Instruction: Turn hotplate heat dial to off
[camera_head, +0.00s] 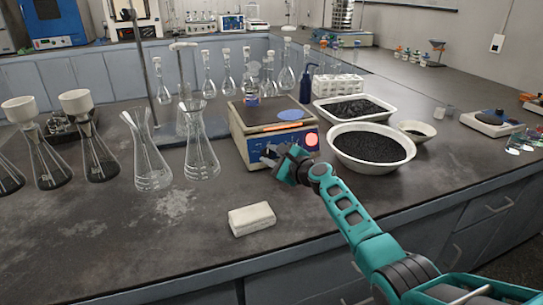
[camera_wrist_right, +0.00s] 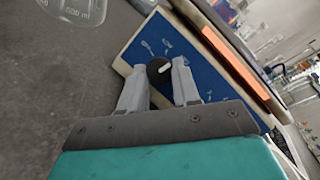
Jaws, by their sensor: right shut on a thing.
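The hotplate (camera_head: 292,143) stands on the dark bench, with a blue front panel and a red glowing spot (camera_head: 312,140) at its right end. An orange strip (camera_head: 283,127) runs along its top edge. My right gripper (camera_head: 271,155) is at the left part of the panel. In the right wrist view, the blue panel (camera_wrist_right: 212,98) fills the middle, and the black heat dial (camera_wrist_right: 158,71) with a white mark sits between the two fingertips of my right gripper (camera_wrist_right: 160,75), shut on it. My left gripper is not in view.
Glass flasks (camera_head: 201,158) stand left of the hotplate. A white bowl of black granules (camera_head: 372,167) and a white tray (camera_head: 350,122) are to its right. A white block (camera_head: 252,219) lies in front, near the bench edge. The front left bench is clear.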

